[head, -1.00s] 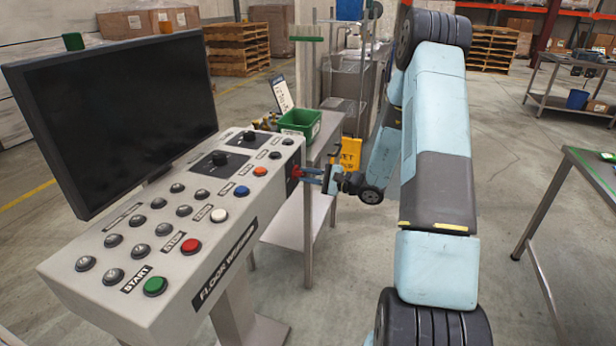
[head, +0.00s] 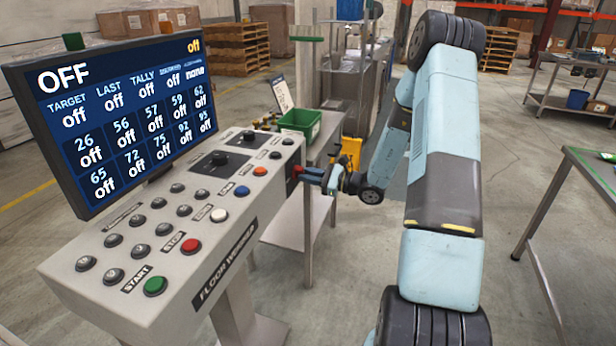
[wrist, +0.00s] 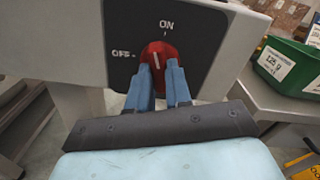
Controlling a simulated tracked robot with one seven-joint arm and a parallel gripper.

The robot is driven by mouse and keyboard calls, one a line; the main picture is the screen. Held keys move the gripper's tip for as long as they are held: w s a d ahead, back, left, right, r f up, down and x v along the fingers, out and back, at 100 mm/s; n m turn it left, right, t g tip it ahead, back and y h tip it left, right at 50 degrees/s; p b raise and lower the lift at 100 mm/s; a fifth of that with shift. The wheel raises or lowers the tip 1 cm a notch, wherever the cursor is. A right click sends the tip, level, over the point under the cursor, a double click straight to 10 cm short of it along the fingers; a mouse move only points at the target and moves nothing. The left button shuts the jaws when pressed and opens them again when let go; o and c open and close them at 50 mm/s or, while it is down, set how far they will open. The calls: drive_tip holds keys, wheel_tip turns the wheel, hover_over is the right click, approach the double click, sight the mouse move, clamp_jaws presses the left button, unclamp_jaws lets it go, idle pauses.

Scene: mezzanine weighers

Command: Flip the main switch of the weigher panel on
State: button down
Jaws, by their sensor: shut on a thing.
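The main switch is a red rotary knob (wrist: 158,54) on a dark plate (wrist: 203,42) on the panel's side, with ON marked above it and OFF to its left. Its white line stands near upright, toward the ON mark. In the head view the red switch (head: 297,171) shows at the right end of the weigher panel (head: 110,243). My gripper (wrist: 161,72) has its two blue fingers shut on the knob. It also shows in the head view (head: 306,174). The panel's screen (head: 125,120) is lit and reads OFF with several "off" fields.
A steel table (head: 318,205) with a green bin (head: 300,122) stands just behind the panel's right end. The bin shows close at right in the wrist view (wrist: 290,66). Another table (head: 590,168) stands at the right edge, with open floor between.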

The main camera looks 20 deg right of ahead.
drive_tip(key=shift+m, duration=1.9)
drive_tip(key=shift+w, duration=0.1)
drive_tip(key=c, duration=1)
unclamp_jaws()
drive_tip(key=shift+c, duration=0.2)
drive_tip(key=v, duration=1.3)
drive_tip(key=shift+d, duration=0.35)
